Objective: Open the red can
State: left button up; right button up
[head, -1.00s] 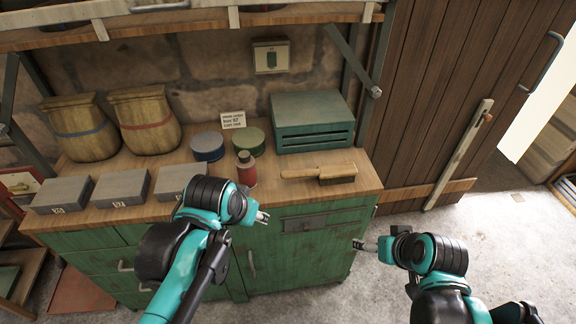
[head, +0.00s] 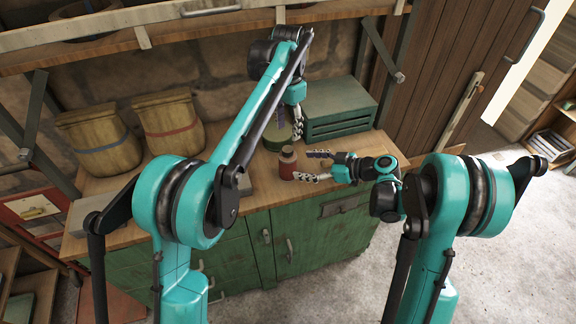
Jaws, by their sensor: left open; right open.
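The red can (head: 288,164), a small dark red bottle shape with a narrower brownish-red cap (head: 288,151), stands upright on the wooden bench top. My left gripper (head: 290,130) is open and points down from above, over the green round tin just behind the can. My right gripper (head: 308,166) is open and comes in level from the right, its fingertips close to the can's right side. I cannot tell whether either gripper touches the can.
A green round tin (head: 277,135) stands behind the can. A green metal box (head: 335,108) is at the back right. Two tan sacks (head: 98,138) stand at the back left. My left arm hides much of the bench's middle. A shelf (head: 200,35) runs above.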

aim_at(288, 163)
jog(key=x, duration=0.7)
jog(key=shift+a, duration=0.1)
grip_shut()
